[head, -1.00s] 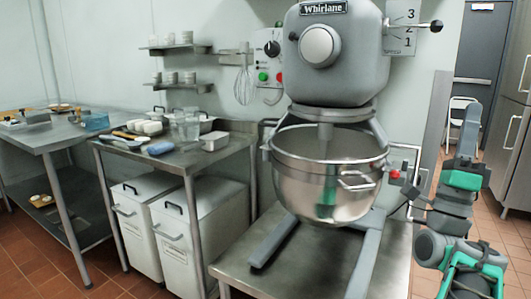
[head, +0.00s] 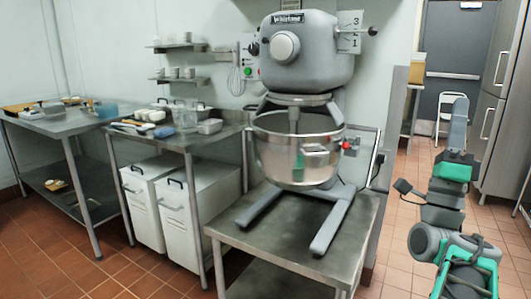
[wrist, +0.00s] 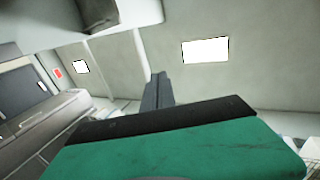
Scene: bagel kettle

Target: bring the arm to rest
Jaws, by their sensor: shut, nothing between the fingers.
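My arm stands folded at the right edge of the head view, with its green and grey links stacked upright. My gripper (head: 460,104) is at the top, pointing up, in front of the tiled floor and the far doorway. In the wrist view, its grey fingers (wrist: 156,92) are together with nothing between them, beyond a green and black part of my own arm. The gripper touches nothing that I can see.
A large mixer (head: 303,52) with a steel bowl (head: 275,150) stands on a low steel table (head: 250,222) left of my arm. Worktables line the left wall. A steel fridge (head: 499,100) stands at right. Tiled floor lies open between table and fridge.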

